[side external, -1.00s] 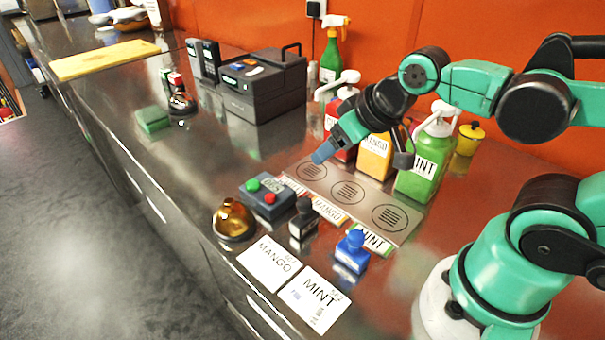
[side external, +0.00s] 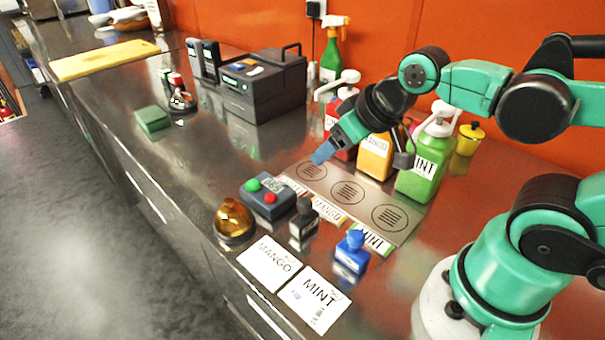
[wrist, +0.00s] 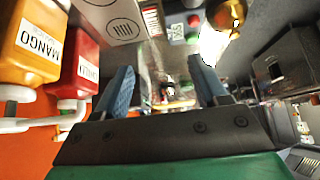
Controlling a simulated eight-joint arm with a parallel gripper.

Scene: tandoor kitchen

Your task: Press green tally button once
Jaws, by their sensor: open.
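The tally counter is a dark grey box (side external: 267,202) with a green button (side external: 253,185), a red button (side external: 270,198) and a small display, on the steel counter. My gripper (side external: 322,153) hangs above the far end of the plate with circles, behind and to the right of the tally box, touching neither button. In the wrist view my gripper (wrist: 165,88) shows two blue fingers spread apart with nothing held between them. The green button (wrist: 193,39) and red button (wrist: 193,20) show at the top of that view, beyond the fingertips.
Red, mango (side external: 376,155) and mint (side external: 425,168) pump bottles stand behind the plate (side external: 331,180). An amber dome (side external: 234,219), a black stamp (side external: 304,222), a blue stamp (side external: 352,252) and MANGO and MINT cards (side external: 314,300) lie near the front edge. A black printer (side external: 265,88) stands at the back.

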